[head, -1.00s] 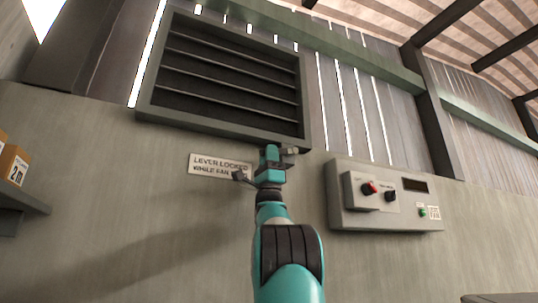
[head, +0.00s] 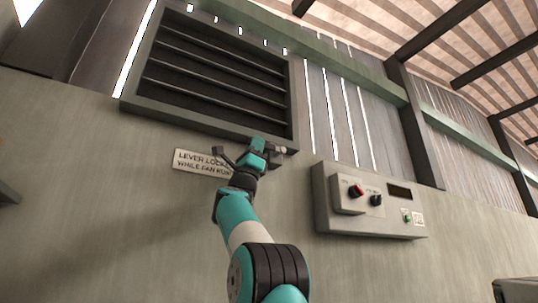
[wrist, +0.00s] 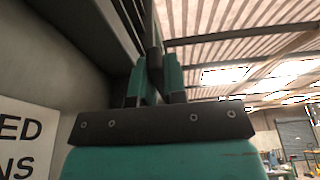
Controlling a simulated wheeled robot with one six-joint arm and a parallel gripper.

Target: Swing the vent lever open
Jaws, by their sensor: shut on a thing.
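The slatted vent (head: 150,103) sits high on the wall in a grey-green frame, its slats dark. My gripper (head: 268,148) is at the lower right edge of the frame. In the wrist view, the two teal fingers (wrist: 154,78) are closed on a dark upright bar, the vent lever (wrist: 154,60). In the head view only a small grey end of the lever (head: 280,150) shows beside my gripper; the rest is hidden. I cannot tell the lever's full angle.
A sign (head: 196,162) about the lever being locked while the fan runs is left of my gripper; it is partly covered by my arm. A grey control box (head: 330,215) with a red knob, a black knob and a green button is to the right.

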